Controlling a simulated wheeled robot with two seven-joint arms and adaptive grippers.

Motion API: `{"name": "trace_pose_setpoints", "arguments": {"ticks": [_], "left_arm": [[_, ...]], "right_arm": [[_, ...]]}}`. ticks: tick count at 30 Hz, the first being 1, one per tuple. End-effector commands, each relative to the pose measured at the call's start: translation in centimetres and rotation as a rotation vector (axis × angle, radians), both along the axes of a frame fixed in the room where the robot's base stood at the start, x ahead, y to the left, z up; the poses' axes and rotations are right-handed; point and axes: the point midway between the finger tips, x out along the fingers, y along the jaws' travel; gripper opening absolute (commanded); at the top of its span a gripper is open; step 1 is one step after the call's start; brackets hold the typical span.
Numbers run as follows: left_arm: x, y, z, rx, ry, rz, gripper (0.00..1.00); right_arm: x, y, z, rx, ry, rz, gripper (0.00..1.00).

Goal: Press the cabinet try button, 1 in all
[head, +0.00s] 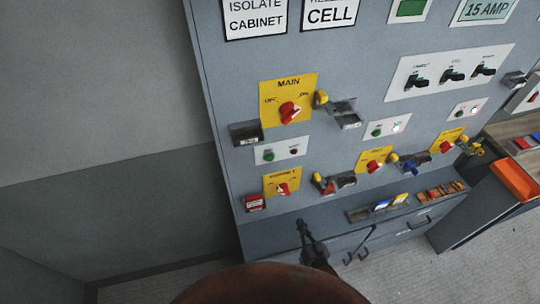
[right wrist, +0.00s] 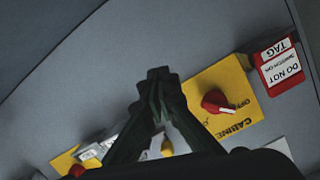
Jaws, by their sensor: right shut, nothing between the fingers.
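The yellow CABINET plate (head: 270,189) with a red rotary switch (head: 283,188) is low on the grey cabinet front (head: 225,85). My right gripper (head: 302,226) is shut and empty, below and right of the CABINET plate. In the right wrist view its fingertips (right wrist: 158,73) meet, beside the CABINET plate (right wrist: 232,82) and its red switch (right wrist: 217,101). My left gripper is not in view.
A red tag box (head: 255,203) is left of the CABINET plate. A yellow MAIN plate (head: 270,92) with a red switch is above. A grey ledge (head: 285,225) holds trays of tags. Other switches, locks and plates stand to the right. The left wall (head: 90,110) is bare.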

Motion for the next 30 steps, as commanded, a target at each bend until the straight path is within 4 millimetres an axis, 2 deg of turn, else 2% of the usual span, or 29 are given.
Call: {"name": "trace_pose_setpoints", "arguments": {"ticks": [1,5,9,12,15,18,21,30], "left_arm": [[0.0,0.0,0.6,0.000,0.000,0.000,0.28],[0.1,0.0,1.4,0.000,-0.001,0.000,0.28],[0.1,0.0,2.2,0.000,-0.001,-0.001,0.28],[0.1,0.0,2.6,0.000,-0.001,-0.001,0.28],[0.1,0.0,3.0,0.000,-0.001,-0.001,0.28],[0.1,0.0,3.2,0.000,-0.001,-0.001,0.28],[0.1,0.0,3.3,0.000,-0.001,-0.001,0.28],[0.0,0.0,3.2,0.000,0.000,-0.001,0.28]], "right_arm": [[0.7,1.4,3.3,0.046,-0.067,0.011,0.00],[1.6,4.4,11.4,0.184,-0.254,0.039,0.00],[1.0,7.1,20.0,0.347,-0.455,0.080,0.00],[-0.2,8.3,25.1,0.457,-0.579,0.109,0.00],[-1.5,8.9,28.9,0.546,-0.677,0.136,0.00],[-2.6,9.2,31.2,0.608,-0.741,0.153,0.00],[-3.2,9.2,32.4,0.639,-0.774,0.162,0.00],[-3.3,9.2,32.6,0.648,-0.783,0.164,0.00]]}}
